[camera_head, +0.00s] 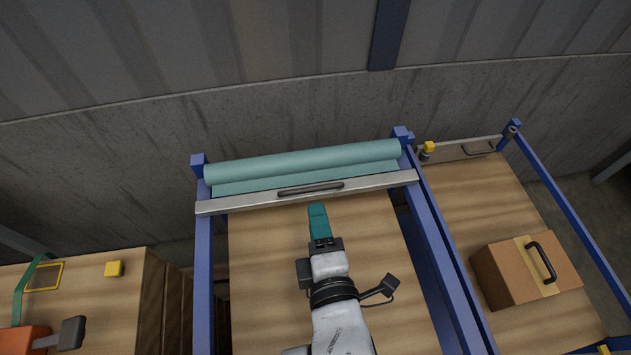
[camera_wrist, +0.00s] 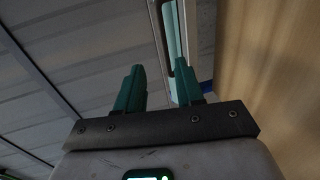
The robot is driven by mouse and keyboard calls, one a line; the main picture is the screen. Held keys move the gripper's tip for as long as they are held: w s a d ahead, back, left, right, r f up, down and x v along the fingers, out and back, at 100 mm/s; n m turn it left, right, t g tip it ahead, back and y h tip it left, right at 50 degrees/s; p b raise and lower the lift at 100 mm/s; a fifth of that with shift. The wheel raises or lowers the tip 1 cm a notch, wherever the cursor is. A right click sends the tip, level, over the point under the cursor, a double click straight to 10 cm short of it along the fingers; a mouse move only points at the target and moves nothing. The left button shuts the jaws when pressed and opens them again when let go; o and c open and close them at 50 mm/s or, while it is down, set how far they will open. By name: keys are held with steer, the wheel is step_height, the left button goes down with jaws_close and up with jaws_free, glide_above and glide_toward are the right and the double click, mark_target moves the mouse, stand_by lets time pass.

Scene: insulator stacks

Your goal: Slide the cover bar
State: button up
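The cover bar (camera_head: 370,183) is a long pale metal bar lying across two blue side rails at the far end of the middle frame. A dark handle (camera_head: 310,189) sits at its middle. A teal rolled cover (camera_head: 300,162) lies just behind the bar. My gripper (camera_head: 317,208) has teal fingers and points at the bar, close to the handle on its near side; contact cannot be told. In the wrist view my gripper (camera_wrist: 160,75) has its fingers apart with nothing clearly held. The pale bar (camera_wrist: 158,30) shows ahead of the fingertips.
Blue rails (camera_head: 204,270) flank the wooden surface (camera_head: 265,270) under my arm. A cardboard box (camera_head: 505,275) with a black handle stands in the right bay. A wooden crate (camera_head: 130,290) with a small yellow block (camera_head: 114,268) is at left. A concrete wall stands behind.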

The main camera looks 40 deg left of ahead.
mark_target(311, 190)
steer(key=x, duration=0.7)
steer(key=f+x, duration=0.1)
steer(key=x, duration=0.3)
steer(key=shift+w+d, duration=0.1)
steer(key=shift+w, duration=0.05)
jaws_close()
stand_by(0.4)
